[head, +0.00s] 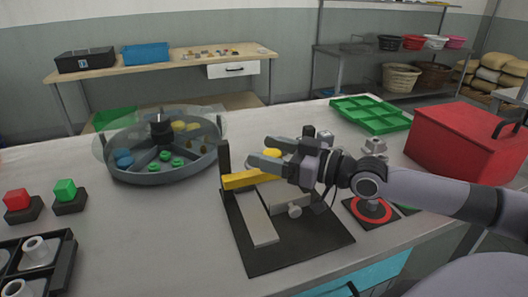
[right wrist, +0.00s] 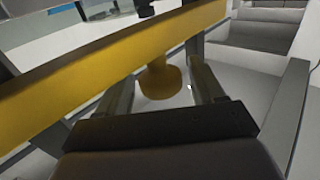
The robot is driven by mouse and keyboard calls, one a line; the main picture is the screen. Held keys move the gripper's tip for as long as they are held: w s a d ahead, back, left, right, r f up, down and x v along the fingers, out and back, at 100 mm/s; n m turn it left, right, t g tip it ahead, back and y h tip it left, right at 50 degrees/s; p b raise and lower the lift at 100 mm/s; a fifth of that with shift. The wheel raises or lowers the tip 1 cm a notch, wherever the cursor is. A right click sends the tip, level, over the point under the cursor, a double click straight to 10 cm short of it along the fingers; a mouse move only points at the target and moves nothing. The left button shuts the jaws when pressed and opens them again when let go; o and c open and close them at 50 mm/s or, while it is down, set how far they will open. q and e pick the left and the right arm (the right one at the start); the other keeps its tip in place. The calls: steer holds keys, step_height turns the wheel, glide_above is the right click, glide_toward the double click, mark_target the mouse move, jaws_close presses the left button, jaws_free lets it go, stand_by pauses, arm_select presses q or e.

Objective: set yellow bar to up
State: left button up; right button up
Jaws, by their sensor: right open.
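The yellow bar (head: 246,179) lies nearly level across a dark fixture (head: 297,248) on the table, beside a dark upright post at its left end. My right gripper (head: 262,154) is open at the bar's right part, fingers pointing left. In the right wrist view the yellow bar (right wrist: 100,70) crosses in front of the open fingers (right wrist: 160,88), and the yellow knob (right wrist: 160,82) stands between them. Whether the fingers touch it I cannot tell. My left gripper is not in view.
A round divided tray (head: 165,175) with a clear cover stands left of the fixture. A red box (head: 465,140) and a green tray (head: 371,114) are at the right and back. Red and green buttons (head: 65,190) are at the left. The front middle table is clear.

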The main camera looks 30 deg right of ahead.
steer(key=shift+w+a, duration=0.4)
steer(key=shift+w, duration=0.15)
jaws_close()
step_height(320, 180, up, 6)
steer(key=p, duration=0.5)
steer(key=shift+f, duration=0.25)
steer(key=shift+r, duration=0.25)
steer(key=shift+c, duration=0.2)
jaws_free()
steer(key=shift+o, duration=0.2)
steer(key=shift+f, duration=0.2)
